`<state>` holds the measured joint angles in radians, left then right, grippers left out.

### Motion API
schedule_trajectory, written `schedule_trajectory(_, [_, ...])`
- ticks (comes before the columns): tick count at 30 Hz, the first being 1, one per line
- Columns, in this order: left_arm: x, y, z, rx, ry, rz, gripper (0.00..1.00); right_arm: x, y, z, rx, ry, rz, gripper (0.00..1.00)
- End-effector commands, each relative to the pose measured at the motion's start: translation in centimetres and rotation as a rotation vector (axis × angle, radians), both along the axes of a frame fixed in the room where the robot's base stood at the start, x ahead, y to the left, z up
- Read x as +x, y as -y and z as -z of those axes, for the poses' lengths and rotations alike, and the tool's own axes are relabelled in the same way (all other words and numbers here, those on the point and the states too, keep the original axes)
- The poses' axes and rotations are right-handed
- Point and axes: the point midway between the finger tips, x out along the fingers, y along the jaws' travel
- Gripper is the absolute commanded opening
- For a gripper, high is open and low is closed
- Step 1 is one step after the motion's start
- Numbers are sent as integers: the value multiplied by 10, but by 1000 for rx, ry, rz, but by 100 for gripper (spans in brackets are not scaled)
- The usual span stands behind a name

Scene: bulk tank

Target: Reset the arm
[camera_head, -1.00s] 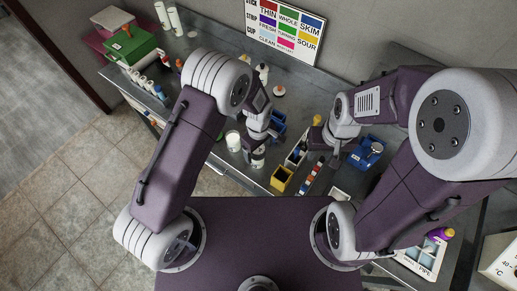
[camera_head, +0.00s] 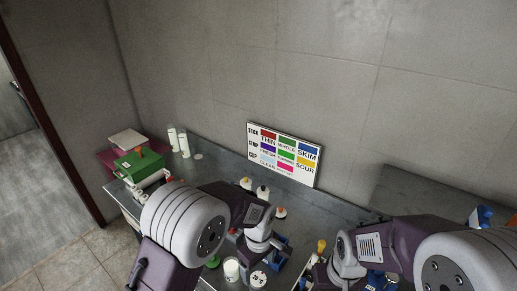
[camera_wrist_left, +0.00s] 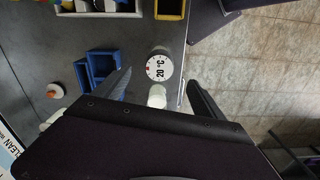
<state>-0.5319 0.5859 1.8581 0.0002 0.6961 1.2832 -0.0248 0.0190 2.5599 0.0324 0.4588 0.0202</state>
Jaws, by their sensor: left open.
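My left arm comes in from the left in the head view, and its wrist points down over the bench, with the left gripper (camera_head: 262,258) at its end. In the left wrist view the two dark fingers of this gripper (camera_wrist_left: 160,88) are spread apart with nothing held. A round white dial marked 20 °C (camera_wrist_left: 158,67) and a white cylinder (camera_wrist_left: 157,97) show below, between the fingers in the picture. My right arm comes in from the right with its wrist (camera_head: 347,262) low over the bench. Its fingers cannot be made out.
A steel bench (camera_head: 222,176) runs along the wall. A coloured label board (camera_head: 284,154) leans at its back. A green box (camera_head: 138,163) stands at the left end. Blue bins (camera_wrist_left: 100,66) and a yellow bin (camera_wrist_left: 171,9) lie near the left gripper. Tiled floor (camera_wrist_left: 258,70) lies beyond the bench edge.

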Motion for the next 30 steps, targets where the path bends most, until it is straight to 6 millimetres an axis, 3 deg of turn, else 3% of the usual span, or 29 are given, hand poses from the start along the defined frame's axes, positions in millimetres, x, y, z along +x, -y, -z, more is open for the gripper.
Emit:
schedule_trajectory(2, [12, -13, 4, -11, 19, -45, 81, 0, 0, 12, 0, 0, 0, 36])
schedule_trajectory(5, [28, -58, -3, -35, 74, -173, 81, 0, 0, 37, 0, 0, 0, 36])
schedule_trajectory(7, [15, -106, -1, -40, 95, -247, 81, 0, 0, 57, 0, 0, 0, 36])
schedule_trajectory(9, [-13, -146, 6, -33, 114, -180, 81, 0, 0, 73, 0, -1, 0, 36])
schedule_trajectory(12, [-56, -177, 17, -13, 121, 46, 81, 0, 0, 81, 0, -1, 0, 36])
schedule_trajectory(17, [-98, -181, 31, 5, 89, 471, 81, 0, 0, 76, 0, 0, 0, 36])
schedule_trajectory(21, [-96, -181, 32, 20, 104, 683, 81, 0, 0, 75, 0, 0, 0, 36])
schedule_trajectory(30, [-96, -180, 32, 23, 105, 729, 81, 0, 0, 75, 0, 0, 0, 36])
